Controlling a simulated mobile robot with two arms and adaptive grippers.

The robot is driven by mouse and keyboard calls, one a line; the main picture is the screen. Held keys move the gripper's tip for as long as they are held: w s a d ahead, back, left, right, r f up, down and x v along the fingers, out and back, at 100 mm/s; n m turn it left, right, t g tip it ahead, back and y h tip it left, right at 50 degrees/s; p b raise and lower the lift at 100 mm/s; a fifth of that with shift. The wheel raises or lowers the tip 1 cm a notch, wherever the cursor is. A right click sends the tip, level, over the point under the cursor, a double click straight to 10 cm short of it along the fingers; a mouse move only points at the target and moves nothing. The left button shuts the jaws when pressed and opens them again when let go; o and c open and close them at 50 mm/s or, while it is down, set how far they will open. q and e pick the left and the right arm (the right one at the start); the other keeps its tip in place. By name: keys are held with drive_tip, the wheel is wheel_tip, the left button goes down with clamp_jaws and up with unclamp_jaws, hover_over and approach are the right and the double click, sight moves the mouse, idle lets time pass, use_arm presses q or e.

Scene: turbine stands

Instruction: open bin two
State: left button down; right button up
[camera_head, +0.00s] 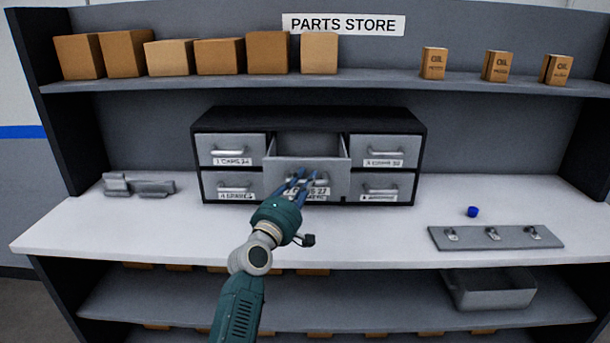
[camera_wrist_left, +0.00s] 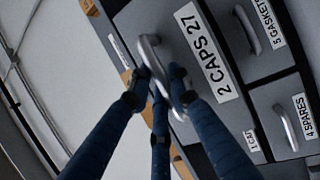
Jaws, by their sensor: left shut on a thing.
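Bin two (camera_head: 336,173), the top middle drawer of the black cabinet (camera_head: 310,118), stands pulled out toward me, and its dark inside shows from above. In the left wrist view its front bears the label "2 CAPS 27" (camera_wrist_left: 207,52). My left gripper (camera_head: 300,178) is at the front of this drawer, its blue fingers shut on the metal handle (camera_wrist_left: 151,55). The fingers hide part of the handle and label in the head view. My right gripper is in neither view.
Other drawers beside and below, including bin one (camera_head: 231,147), are shut. A grey plate with hooks (camera_head: 495,238) and a small blue cap (camera_head: 472,211) lie right on the white worktop (camera_head: 375,235). Grey metal parts (camera_head: 138,186) lie left. Boxes line the shelf above.

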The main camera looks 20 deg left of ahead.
use_arm(q)
drive_tip(key=shift+s+d+r, duration=0.1)
drive_tip(key=shift+s, duration=0.45)
drive_tip(key=c, duration=1.6)
unclamp_jaws()
drive_tip(key=shift+o, duration=0.2)
drive_tip(key=v, duration=1.2)
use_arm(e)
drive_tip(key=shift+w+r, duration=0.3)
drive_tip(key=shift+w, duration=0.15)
